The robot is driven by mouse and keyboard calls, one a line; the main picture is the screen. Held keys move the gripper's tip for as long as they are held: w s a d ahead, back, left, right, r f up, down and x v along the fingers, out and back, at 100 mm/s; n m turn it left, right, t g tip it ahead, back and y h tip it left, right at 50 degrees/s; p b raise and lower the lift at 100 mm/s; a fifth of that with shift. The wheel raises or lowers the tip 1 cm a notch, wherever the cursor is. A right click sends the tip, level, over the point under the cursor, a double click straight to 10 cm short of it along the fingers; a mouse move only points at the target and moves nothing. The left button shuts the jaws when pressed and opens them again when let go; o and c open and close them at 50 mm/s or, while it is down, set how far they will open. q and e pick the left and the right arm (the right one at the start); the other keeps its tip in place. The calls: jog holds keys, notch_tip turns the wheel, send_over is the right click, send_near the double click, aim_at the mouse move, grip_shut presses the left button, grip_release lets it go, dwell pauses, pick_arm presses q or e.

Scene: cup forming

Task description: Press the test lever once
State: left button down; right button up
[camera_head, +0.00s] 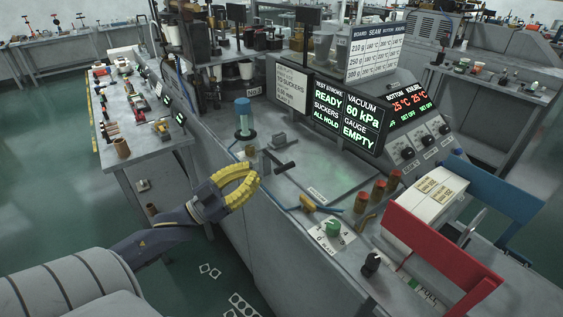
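A dark lever with a crossbar handle (285,167) stands on the near left edge of the grey machine bench; no label shows whether it is the test lever. My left gripper (255,178), with yellow ribbed fingers, is just left of and in front of this lever, apart from it in the picture. Its fingers bow around a gap and their tips look close together; I cannot tell whether they meet. Nothing shows between them. My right gripper is not in view. The display (347,115) reads READY, ALL HOLD, 60 kPa and gauge EMPTY.
A blue-topped cylinder (243,117) stands behind the lever. A green knob (333,228), a black knob (371,261) and several red-brown cylinders (362,202) are to the right. A red panel (440,252) and blue panel (492,193) flank a white box (427,198). Open floor lies left.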

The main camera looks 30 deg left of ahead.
pick_arm(q)
jog(key=shift+w, duration=0.1)
jog(key=r, duration=0.1)
send_over(282, 170)
jog(key=shift+f, duration=0.9)
dwell(0.5)
notch_tip(282, 170, down, 6)
jog(key=m+g+h, duration=0.1)
jog(key=m, duration=0.2)
jog(key=m+g+h, duration=0.1)
jog(key=m, duration=0.3)
jog(key=shift+d+r, duration=0.15)
jog(key=shift+r, duration=0.15)
notch_tip(282, 170, up, 3)
jog(key=s+d, duration=0.1)
jog(key=d, duration=0.1)
jog(key=v, duration=1)
